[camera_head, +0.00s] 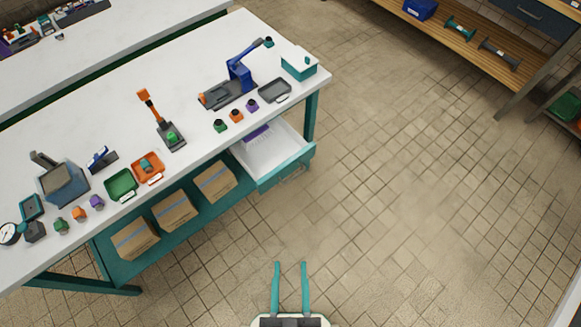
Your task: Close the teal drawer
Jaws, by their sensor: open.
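The teal drawer (296,170) hangs under the right end of the white workbench and is pulled well out. Its inside is white, and a purple item (257,133) lies at its back left. A handle shows on the teal front. My gripper (290,264) is at the bottom of the view, with two teal fingers apart and nothing between them. It is apart from the drawer, below the drawer front in the picture, over the tiled floor.
The white workbench (190,58) holds small tools, trays and coloured parts. Several cardboard boxes (174,209) stand on its teal lower shelf. A wooden shelf (465,45) stands at the upper right. The tiled floor (400,190) right of the drawer is clear.

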